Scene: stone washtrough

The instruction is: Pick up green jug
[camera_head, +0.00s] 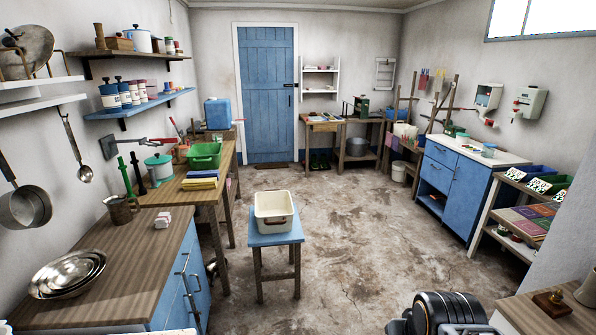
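I cannot pick out a green jug for certain. A dark green, boxy thing (361,107) stands on the small table by the back wall, too small to tell its kind. Other green things are a green basin (205,155) on the left wooden table and a slim green upright thing (125,178) near the left wall. A brownish metal jug (119,209) stands on the left counter. A black and grey part of my arm shows at the bottom right of centre. My gripper's fingers are not in view.
A blue stool (277,239) with a cream basin (274,222) stands in the middle left. Left counter (137,243) holds metal bowls (68,274). Blue cabinet (452,188) and sloped display rack (490,216) line the right. The stone floor (350,225) between is clear.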

